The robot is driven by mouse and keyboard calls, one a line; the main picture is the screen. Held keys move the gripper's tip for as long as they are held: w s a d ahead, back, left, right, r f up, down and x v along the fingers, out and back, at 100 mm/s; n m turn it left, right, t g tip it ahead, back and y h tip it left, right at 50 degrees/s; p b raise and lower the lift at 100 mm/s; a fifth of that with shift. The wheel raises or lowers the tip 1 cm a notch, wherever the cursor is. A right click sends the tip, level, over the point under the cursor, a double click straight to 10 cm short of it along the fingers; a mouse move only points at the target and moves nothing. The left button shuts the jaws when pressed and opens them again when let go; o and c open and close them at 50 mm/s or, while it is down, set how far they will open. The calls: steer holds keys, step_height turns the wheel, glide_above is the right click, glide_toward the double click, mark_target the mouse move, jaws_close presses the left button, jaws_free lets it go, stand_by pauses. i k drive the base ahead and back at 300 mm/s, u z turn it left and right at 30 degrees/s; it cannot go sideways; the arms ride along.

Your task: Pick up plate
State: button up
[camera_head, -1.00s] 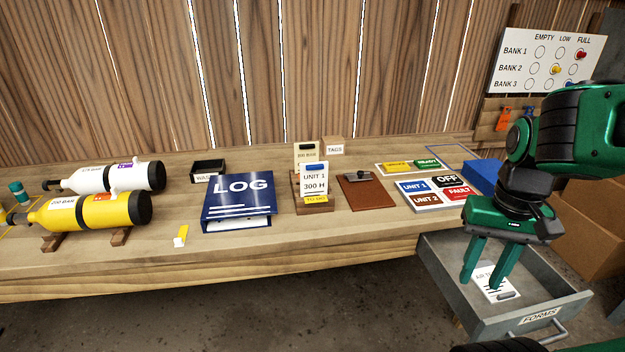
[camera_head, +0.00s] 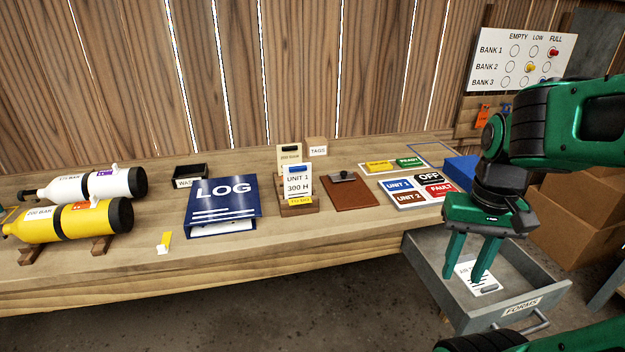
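Several small coloured plates lie at the right of the bench: a blue UNIT 1 plate (camera_head: 398,185), a black OFF plate (camera_head: 429,178), a brown-red UNIT 2 plate (camera_head: 409,198) and a red FAULT plate (camera_head: 439,190) on one pale board. A yellow plate (camera_head: 377,167) and a green READY plate (camera_head: 409,162) lie on another board behind. I cannot tell which plate the task names. My gripper (camera_head: 464,276) points down over the open drawer, right of and below these boards. Its fingers are apart with nothing visibly held. A white printed card (camera_head: 480,284) in the drawer is partly hidden behind them.
The grey FORMS drawer (camera_head: 553,285) juts out below the bench (camera_head: 330,243). A blue LOG binder (camera_head: 224,196), UNIT 1 card stand (camera_head: 299,210), clipboard (camera_head: 348,194) and yellow cylinder (camera_head: 82,221) occupy the bench. A blue box (camera_head: 461,170) stands behind my gripper.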

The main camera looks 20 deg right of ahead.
mark_target(431, 178)
steer(key=k, duration=0.5)
steer(key=u, duration=0.7)
steer(key=i, duration=1.25)
steer(key=z, duration=0.6)
steer(key=i, duration=0.55)
steer(key=z, duration=0.45)
